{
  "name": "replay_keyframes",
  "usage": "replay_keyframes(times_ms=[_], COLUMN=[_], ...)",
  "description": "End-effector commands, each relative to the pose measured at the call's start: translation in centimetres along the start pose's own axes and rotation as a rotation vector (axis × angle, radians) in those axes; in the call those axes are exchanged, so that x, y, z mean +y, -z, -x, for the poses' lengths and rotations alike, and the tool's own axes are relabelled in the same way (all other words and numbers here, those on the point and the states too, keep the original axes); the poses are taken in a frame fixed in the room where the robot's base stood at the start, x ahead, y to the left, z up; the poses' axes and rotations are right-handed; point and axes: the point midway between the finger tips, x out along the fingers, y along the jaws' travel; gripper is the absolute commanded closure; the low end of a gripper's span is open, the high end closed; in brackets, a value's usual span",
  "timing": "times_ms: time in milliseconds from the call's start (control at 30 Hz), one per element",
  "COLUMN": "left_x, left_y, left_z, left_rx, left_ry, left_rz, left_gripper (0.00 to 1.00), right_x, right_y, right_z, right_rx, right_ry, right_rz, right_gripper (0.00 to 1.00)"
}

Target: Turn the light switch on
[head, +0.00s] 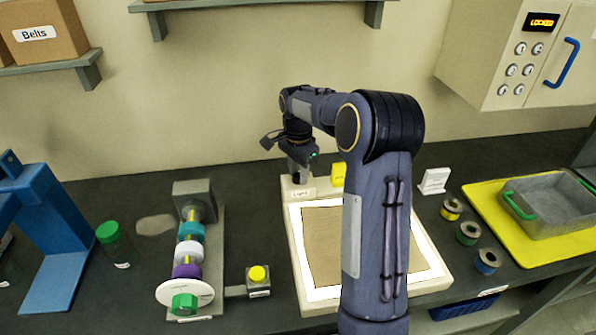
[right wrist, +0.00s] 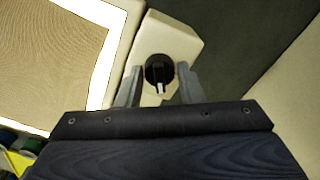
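The light switch is a round black knob (right wrist: 158,70) with a pale mark, on a cream block at the corner of the light panel (head: 432,285). A label reading "Light" (head: 302,194) is on the panel's front near that corner. My right gripper (head: 299,172) is over this corner in the head view. In the right wrist view its two fingers (right wrist: 159,85) stand apart, one on each side of the knob; I cannot tell whether they touch it. In the head view my right arm and gripper mostly hide the knob. My left gripper is not in view.
The panel has a bright white border around a brown mesh (head: 322,245). A yellow block (head: 338,174) stands close beside the gripper. A locked cabinet (head: 515,55) hangs upper right.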

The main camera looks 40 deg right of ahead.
Motion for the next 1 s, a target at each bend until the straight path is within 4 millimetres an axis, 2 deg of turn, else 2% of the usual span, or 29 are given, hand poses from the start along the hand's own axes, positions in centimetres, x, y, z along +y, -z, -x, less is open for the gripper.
replay_keyframes(times_ms=[33, 133, 467, 800, 1000], left_x=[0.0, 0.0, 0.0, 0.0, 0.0], left_y=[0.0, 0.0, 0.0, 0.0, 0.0], left_z=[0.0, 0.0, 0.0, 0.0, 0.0], left_rx=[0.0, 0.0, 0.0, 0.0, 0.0], left_ry=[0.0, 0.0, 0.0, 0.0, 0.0], left_rz=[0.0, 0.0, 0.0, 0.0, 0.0], left_gripper=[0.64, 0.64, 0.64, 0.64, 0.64], right_x=[0.0, 0.0, 0.0, -0.1, 0.0], right_y=[0.0, 0.0, 0.0, 0.0, 0.0], right_z=[0.0, 0.0, 0.4, 5.8, 7.6], right_rx=[0.0, 0.0, -0.001, 0.001, 0.0], right_ry=[0.0, 0.0, 0.0, 0.004, 0.0], right_rz=[-0.001, 0.0, 0.001, 0.001, 0.0], right_gripper=[0.59, 0.48, 0.48, 0.48, 0.48])
